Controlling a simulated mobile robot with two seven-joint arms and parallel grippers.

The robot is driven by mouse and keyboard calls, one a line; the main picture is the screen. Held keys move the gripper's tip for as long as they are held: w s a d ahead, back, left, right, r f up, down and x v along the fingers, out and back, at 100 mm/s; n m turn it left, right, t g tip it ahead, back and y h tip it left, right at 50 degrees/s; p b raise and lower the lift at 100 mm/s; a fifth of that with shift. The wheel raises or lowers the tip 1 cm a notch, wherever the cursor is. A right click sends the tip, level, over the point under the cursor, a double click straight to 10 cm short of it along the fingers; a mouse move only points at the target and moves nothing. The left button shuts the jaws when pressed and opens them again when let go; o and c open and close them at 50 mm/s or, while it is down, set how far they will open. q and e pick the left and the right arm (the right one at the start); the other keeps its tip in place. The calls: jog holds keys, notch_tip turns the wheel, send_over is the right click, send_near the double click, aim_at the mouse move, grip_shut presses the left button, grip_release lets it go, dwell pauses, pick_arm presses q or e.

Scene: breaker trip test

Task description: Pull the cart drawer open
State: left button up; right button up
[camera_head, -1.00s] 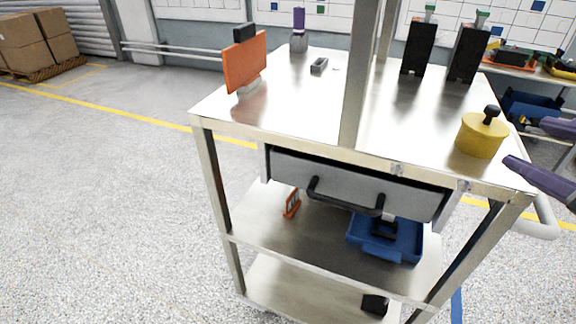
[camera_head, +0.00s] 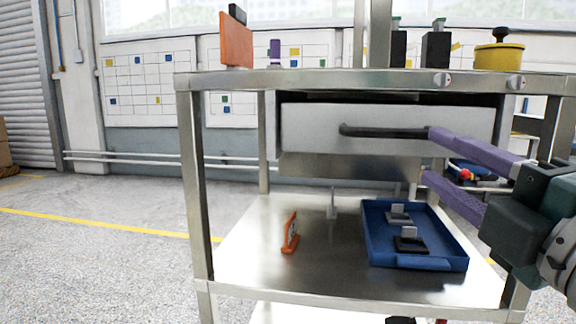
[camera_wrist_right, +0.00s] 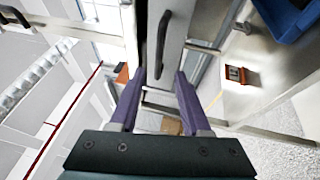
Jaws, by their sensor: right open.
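The cart drawer (camera_head: 310,128) is a light grey box under the cart's top (camera_head: 300,80), with its front nearly in line with the cart frame. Its black bar handle (camera_head: 385,132) runs across the front. My right gripper (camera_head: 428,155) has purple fingers and comes in from the right, open, at the handle's right end. In the right wrist view the drawer handle (camera_wrist_right: 163,45) lies ahead of and between the spread fingers (camera_wrist_right: 158,80). Whether a finger touches the handle I cannot tell. My left gripper is not in view.
On the middle shelf (camera_head: 335,270) are a blue tray (camera_head: 415,262) with dark parts and a small orange item (camera_head: 290,232). The cart's top holds an orange panel (camera_head: 237,45), black blocks and a yellow pot (camera_head: 498,57). Floor (camera_head: 100,260) on the left is clear.

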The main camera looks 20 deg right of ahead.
aim_at(400, 135)
jog(key=x, duration=0.9)
jog(key=shift+w+d+r, duration=0.1)
jog(key=shift+w+d, duration=0.05)
jog(key=shift+w, duration=0.2)
grip_shut()
dwell(1.0)
